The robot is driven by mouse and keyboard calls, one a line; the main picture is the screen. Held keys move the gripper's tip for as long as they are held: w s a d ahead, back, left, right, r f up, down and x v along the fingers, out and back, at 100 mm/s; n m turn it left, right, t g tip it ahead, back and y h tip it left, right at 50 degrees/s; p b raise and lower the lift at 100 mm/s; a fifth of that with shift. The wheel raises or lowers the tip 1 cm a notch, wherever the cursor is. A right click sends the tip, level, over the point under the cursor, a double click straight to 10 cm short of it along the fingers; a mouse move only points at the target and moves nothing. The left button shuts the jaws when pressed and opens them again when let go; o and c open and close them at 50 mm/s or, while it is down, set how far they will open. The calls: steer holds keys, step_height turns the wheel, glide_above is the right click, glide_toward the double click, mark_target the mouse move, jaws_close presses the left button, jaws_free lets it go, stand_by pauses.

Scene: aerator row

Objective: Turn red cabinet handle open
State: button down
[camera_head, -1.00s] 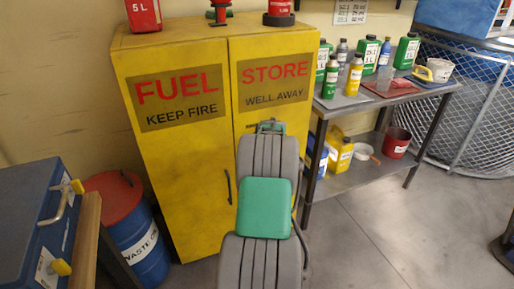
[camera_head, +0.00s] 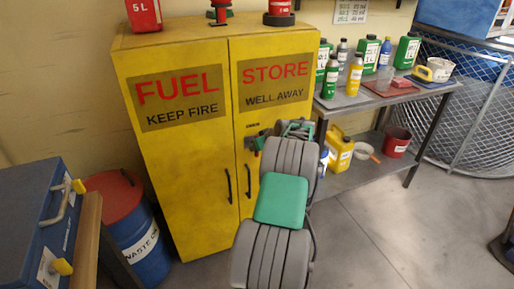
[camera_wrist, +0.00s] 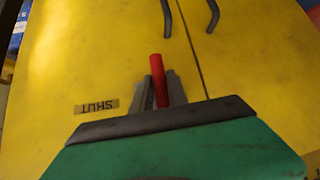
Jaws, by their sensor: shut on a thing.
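The yellow cabinet (camera_head: 185,170) has two doors, and both stand closed. The red handle (camera_wrist: 159,80) is a short bar on one door, close to the seam. In the wrist view it runs nearly upright in the picture. My gripper (camera_wrist: 160,90) is shut on it, with one grey finger on each side. In the head view my gripper (camera_head: 256,142) is at the right door, and my wrist hides most of the red handle. A "SHUT" label (camera_wrist: 97,106) appears upside down left of the handle in the wrist view.
Two dark pull handles (camera_head: 228,186) sit lower on the doors. A workbench (camera_head: 350,102) with bottles stands to the right. A blue drum (camera_head: 140,245) and a blue chest (camera_head: 35,225) are at left. Open floor (camera_head: 370,235) lies at front right.

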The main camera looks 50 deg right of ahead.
steer(key=shift+a+f, duration=0.1)
steer(key=c, duration=1.3)
jaws_free()
steer(key=shift+w, duration=0.1)
steer(key=shift+s+r, duration=0.35)
steer(key=shift+r, duration=0.05)
steer(key=v, duration=0.6)
steer(key=shift+s+a+r, duration=0.2)
steer(key=shift+s+r, duration=0.05)
steer(key=shift+s, duration=0.05)
